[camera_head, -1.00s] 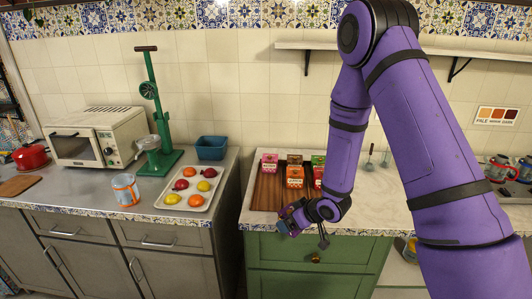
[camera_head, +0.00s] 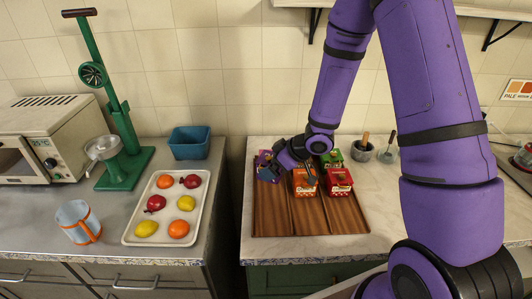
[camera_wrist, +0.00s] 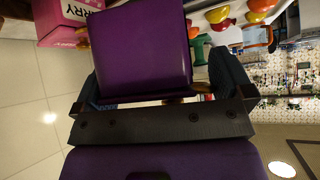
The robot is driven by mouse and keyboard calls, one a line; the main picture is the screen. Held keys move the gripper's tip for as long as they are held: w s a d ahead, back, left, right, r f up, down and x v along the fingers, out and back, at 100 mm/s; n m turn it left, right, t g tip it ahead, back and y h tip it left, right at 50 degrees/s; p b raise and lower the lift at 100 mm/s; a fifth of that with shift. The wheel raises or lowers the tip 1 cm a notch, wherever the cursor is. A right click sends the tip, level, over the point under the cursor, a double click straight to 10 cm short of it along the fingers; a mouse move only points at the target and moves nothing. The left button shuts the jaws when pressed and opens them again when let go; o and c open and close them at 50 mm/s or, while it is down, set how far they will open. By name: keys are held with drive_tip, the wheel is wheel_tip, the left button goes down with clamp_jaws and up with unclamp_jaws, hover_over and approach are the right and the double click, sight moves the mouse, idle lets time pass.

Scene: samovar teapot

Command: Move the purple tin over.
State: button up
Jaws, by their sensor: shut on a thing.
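My gripper (camera_head: 268,170) is over the back left corner of the brown wooden tray (camera_head: 272,222) in the head view. In the wrist view its two dark fingers are shut on the purple tin (camera_wrist: 143,45), one on each side. In the head view the held tin is mostly hidden by the gripper. A pink tin (camera_wrist: 62,20) with dark lettering is close beside the purple tin in the wrist view. Whether the purple tin touches the tray or the pink tin, I cannot tell.
Orange (camera_head: 305,182), red (camera_head: 339,181) and green (camera_head: 332,158) tins stand on the tray right of my gripper. The tray's front is bare. A fruit tray (camera_head: 137,236), blue bin (camera_head: 189,142) and green juicer (camera_head: 125,168) stand on the left counter, across a gap.

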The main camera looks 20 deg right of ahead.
drive_tip(key=shift+w+f, duration=0.2)
drive_tip(key=shift+f, duration=3.15)
drive_tip(key=shift+f, duration=0.55)
drive_tip(key=o, duration=0.7)
